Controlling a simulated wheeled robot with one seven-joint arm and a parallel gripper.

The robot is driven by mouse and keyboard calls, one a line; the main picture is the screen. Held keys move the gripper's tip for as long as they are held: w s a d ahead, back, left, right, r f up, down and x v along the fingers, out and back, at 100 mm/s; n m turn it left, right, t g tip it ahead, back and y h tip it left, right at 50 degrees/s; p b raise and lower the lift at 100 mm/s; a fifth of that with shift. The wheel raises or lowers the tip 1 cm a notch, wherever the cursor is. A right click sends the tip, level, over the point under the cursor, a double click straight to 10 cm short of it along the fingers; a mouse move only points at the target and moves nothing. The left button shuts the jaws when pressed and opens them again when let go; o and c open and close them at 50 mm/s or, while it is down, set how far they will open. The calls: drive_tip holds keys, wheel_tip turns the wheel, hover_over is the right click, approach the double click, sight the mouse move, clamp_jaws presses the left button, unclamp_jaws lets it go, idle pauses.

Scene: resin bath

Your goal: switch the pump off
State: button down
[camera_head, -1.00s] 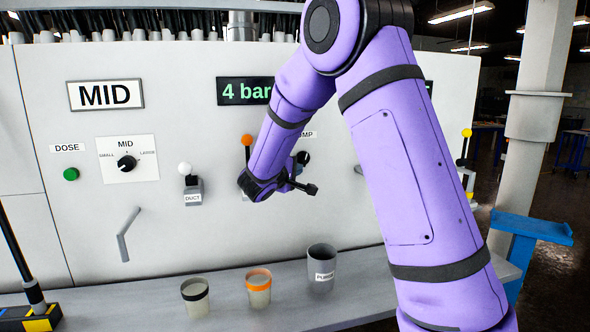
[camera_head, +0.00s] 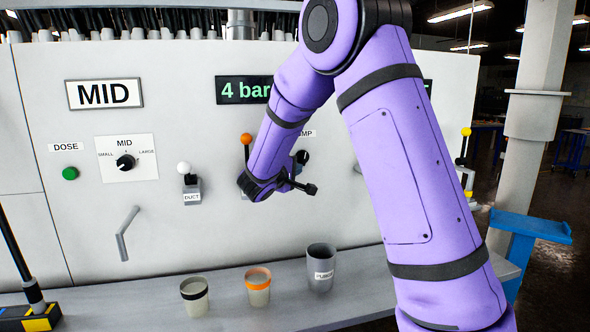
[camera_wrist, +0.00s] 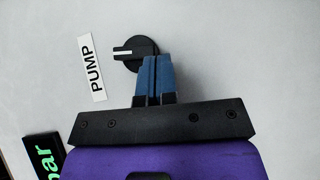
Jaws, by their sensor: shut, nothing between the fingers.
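The pump switch (camera_wrist: 135,50) is a round black knob on the pale panel, beside the PUMP label (camera_wrist: 91,68) in the wrist view. Its white mark points to the left of that picture. My gripper (camera_wrist: 156,60) has blue fingers, shut together and empty. Their tips overlap the knob's lower right edge in the wrist view; I cannot tell whether they touch it. In the head view, the knob (camera_head: 302,157) is partly hidden by my purple arm, and only part of the pump label (camera_head: 307,133) shows.
A white-knobbed duct lever (camera_head: 190,182) and an orange-knobbed lever (camera_head: 246,141) stand to the left. The dose button (camera_head: 70,173) and size dial (camera_head: 125,162) are farther left. Cups (camera_head: 257,287) and a grey container (camera_head: 320,267) stand on the ledge below. A display (camera_head: 243,90) reads 4 bar.

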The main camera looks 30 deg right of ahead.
drive_tip(key=v, duration=1)
drive_tip(key=shift+s+a, duration=0.15)
drive_tip(key=shift+a, duration=0.2)
